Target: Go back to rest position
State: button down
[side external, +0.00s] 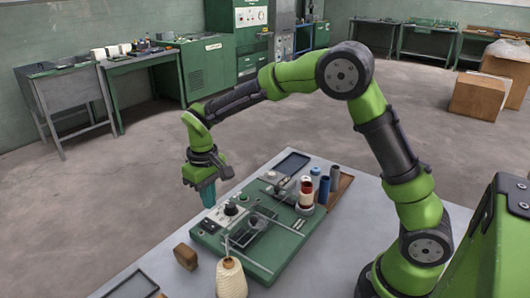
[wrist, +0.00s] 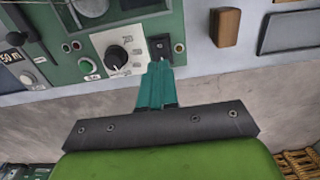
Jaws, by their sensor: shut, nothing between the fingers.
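My gripper (side external: 208,195) hangs at the left end of a green machine (side external: 278,266) on the grey table, with its teal fingers pointing down. In the wrist view the fingers of my gripper (wrist: 158,68) are together with nothing between them. Their tips are close to a black rocker switch (wrist: 159,46) on the machine's panel; I cannot tell if they touch it. A black dial (wrist: 117,56) on a white scale sits left of the switch.
A brown block (side external: 186,257) and a dark tray (side external: 133,286) lie near the front left. A cream yarn cone (side external: 231,279) stands at the machine's front. Several spools (side external: 306,192) stand at its right end, and another dark tray (side external: 292,163) lies behind. Left of the table is open floor.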

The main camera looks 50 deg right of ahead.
jog(key=shift+r, duration=0.15)
jog(key=s+d+r+m+t+y, duration=0.1)
jog(key=s+d+r+m+t, duration=0.1)
jog(key=s+r, duration=0.4)
jog(key=s+d+r+m+t+y, duration=0.1)
jog(key=s+r+t, duration=0.4)
jog(key=s, duration=1)
notch_tip(320, 180, up, 2)
jog(key=shift+s+d+r+m, duration=0.25)
jog(key=shift+d+m, duration=0.25)
jog(key=shift+d, duration=0.45)
